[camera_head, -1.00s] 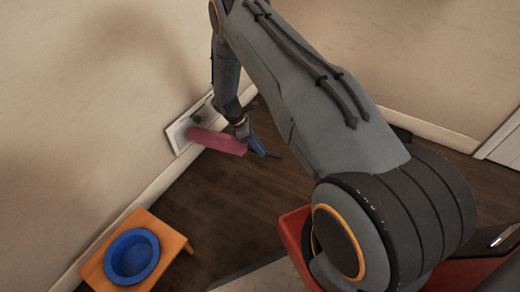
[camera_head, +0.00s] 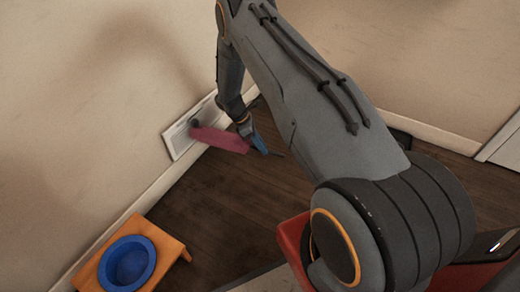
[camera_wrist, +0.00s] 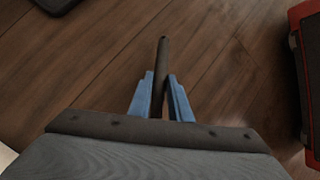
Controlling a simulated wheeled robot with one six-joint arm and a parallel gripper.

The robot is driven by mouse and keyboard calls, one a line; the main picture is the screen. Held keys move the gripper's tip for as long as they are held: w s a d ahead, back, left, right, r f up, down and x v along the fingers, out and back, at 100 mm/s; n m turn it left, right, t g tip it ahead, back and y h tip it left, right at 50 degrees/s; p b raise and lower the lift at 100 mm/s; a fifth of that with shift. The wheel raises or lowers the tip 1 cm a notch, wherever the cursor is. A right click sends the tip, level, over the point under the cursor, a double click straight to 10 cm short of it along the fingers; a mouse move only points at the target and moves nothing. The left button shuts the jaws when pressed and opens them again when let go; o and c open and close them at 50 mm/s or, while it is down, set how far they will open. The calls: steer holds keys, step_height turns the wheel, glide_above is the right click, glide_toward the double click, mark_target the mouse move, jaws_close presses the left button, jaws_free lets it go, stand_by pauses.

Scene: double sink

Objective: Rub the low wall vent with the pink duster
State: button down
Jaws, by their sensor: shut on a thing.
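The pink duster (camera_head: 220,139) is held low by the wall, its fluffy head in front of the white low wall vent (camera_head: 178,139) and covering part of it. The head seems to be at or very near the vent; I cannot tell whether it touches. My gripper (camera_head: 262,146) has blue fingers and is shut on the duster's dark handle. In the wrist view my gripper (camera_wrist: 160,100) shows its two fingers on either side of the dark handle (camera_wrist: 162,55), which points away over the floor. The pink head is out of the wrist view.
An orange stool (camera_head: 171,243) with a blue bowl (camera_head: 127,262) stands by the wall at the lower left. The dark wooden floor (camera_head: 215,205) between it and the vent is clear. A dark flat object (camera_wrist: 58,5) lies at the wrist view's top left.

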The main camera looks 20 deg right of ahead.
steer(key=shift+w+d+b, duration=4.05)
steer(key=shift+d+b, duration=0.1)
steer(key=shift+d, duration=1.1)
steer(key=s+a+p, duration=0.6)
steer(key=a+p, duration=0.1)
steer(key=a, duration=0.1)
steer(key=shift+s+a, duration=0.15)
steer(key=s+a+p, duration=0.3)
steer(key=a, duration=0.2)
steer(key=shift+s+a, duration=0.15)
steer(key=shift+s, duration=0.15)
steer(key=s+d+p, duration=0.3)
steer(key=s+p, duration=0.1)
steer(key=s, duration=0.1)
steer(key=shift+d, duration=0.25)
